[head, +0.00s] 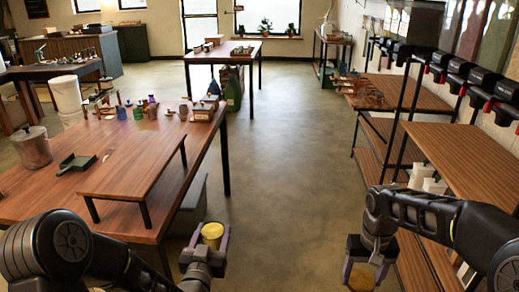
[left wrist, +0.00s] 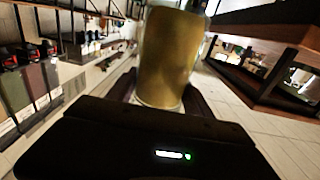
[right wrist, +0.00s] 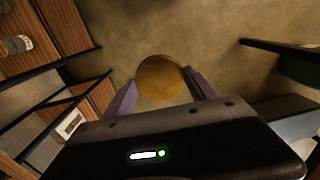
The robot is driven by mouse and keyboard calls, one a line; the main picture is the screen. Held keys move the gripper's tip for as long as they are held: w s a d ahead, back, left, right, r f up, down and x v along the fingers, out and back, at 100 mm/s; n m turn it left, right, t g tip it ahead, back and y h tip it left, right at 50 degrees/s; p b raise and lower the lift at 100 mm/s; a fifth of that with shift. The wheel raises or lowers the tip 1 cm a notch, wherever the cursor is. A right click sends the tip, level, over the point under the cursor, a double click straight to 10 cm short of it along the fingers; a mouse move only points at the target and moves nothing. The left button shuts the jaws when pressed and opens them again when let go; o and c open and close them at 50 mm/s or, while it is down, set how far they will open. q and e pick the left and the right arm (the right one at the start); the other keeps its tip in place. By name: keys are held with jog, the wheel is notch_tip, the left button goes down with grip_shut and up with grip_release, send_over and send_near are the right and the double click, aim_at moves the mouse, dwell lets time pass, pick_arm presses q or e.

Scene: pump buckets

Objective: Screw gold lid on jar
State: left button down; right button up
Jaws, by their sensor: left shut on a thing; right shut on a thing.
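The jar (head: 212,231), with yellowish contents, is between the purple fingers of my left gripper (head: 210,245) in the head view. My left gripper is shut on it. In the left wrist view the jar (left wrist: 168,58) looks like clear glass with golden-yellow contents, and it hides much of the fingers. The gold lid (head: 361,279) is at the bottom right of the head view, held by my right gripper (head: 363,272). In the right wrist view the round gold lid (right wrist: 160,77) sits between the two purple fingertips. The jar and lid are well apart.
A wooden table (head: 150,222) with a raised shelf and several small jars, bottles and a pot stands at the left. Wooden shelving (head: 460,160) with dark bins runs along the right. Open floor (head: 285,170) lies between them.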

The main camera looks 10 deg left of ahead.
pick_arm(q)
jog(key=s+d+f+m+g+h, duration=0.2)
jog(key=s+d+f+m+h, duration=0.1)
jog(key=d, duration=0.4)
jog(key=s+d+f+m+g+h, duration=0.2)
jog(key=s+d+f+m+h, duration=0.1)
jog(key=s+d+m+h, duration=0.2)
jog(key=s+d+h, duration=0.2)
jog(key=d+h, duration=0.1)
jog(key=shift+s+d+f+h, duration=0.2)
jog(key=shift+s+f+h, duration=0.1)
jog(key=shift+f, duration=0.05)
pick_arm(e)
jog(key=s+a+r, duration=0.1)
jog(key=a+r, duration=0.4)
jog(key=a, duration=0.7)
jog(key=s+a+r+n, duration=0.1)
jog(key=a+r, duration=0.3)
jog(key=a, duration=0.8)
jog(key=shift+s+a+r, duration=0.2)
jog(key=shift+r, duration=0.2)
jog(key=shift+f, duration=2.05)
jog(key=shift+s, duration=0.1)
